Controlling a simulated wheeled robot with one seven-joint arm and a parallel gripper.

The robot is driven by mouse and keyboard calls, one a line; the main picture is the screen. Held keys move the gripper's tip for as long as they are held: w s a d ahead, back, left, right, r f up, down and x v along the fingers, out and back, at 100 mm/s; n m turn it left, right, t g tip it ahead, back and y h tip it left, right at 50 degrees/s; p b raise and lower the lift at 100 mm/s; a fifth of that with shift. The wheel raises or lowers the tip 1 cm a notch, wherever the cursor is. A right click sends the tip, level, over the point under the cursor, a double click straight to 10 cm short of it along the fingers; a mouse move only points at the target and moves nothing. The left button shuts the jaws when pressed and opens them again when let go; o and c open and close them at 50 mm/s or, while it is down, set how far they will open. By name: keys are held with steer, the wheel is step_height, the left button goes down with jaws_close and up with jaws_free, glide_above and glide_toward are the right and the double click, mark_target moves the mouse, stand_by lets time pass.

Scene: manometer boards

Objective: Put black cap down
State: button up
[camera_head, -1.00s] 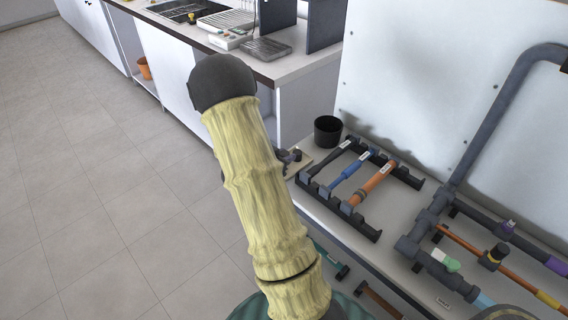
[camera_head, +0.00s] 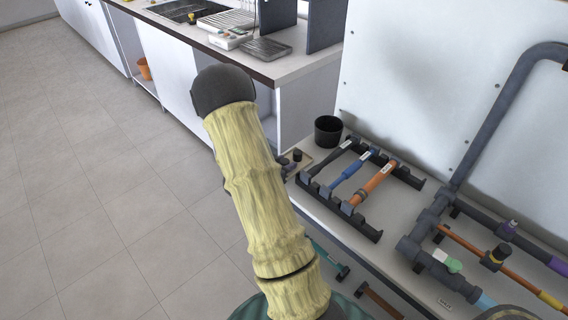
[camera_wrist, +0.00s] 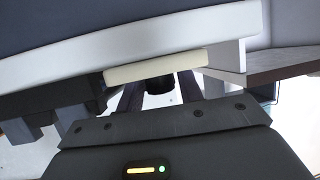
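In the wrist view a black cap (camera_wrist: 159,85) sits between the two dark fingers of my gripper (camera_wrist: 161,91), which look closed against its sides. A pale beige bar or board edge (camera_wrist: 155,67) lies just beyond the cap and hides part of it. I cannot tell whether the cap touches it. In the head view my gripper is mostly hidden behind my arm. Small dark parts (camera_head: 296,155) show at the left end of the bench, beside my arm, near a small beige board.
A black cup (camera_head: 328,130) stands at the bench's far left corner. A black rack (camera_head: 341,222) beside it holds several labelled tools. Pipes and valves (camera_head: 436,259) fill the right of the bench. A counter with a sink (camera_head: 182,11) stands behind, with open floor at left.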

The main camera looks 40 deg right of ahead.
steer(key=p+v, duration=0.1)
steer(key=v, duration=1.1)
steer(key=shift+r, duration=0.1)
steer(key=w+a+r+n+t+y, duration=0.2)
steer(key=a+n+y, duration=0.25)
steer(key=a, duration=0.25)
steer(key=w+a+r+n+t+y, duration=0.1)
steer(key=a+n+t+y, duration=0.1)
steer(key=a+n+y, duration=0.35)
steer(key=s+a+r+n+g+y, duration=0.1)
steer(key=s+a+n+g, duration=0.1)
steer(key=s, duration=0.4)
steer(key=s+a+r+n+g+y, duration=0.1)
steer(key=s+a+n+g+y, duration=0.1)
steer(key=s, duration=0.5)
steer(key=shift+s+a+r+n, duration=0.15)
steer(key=shift+s+a+n, duration=0.1)
steer(key=shift+a+n, duration=0.6)
steer(key=shift+w, duration=0.1)
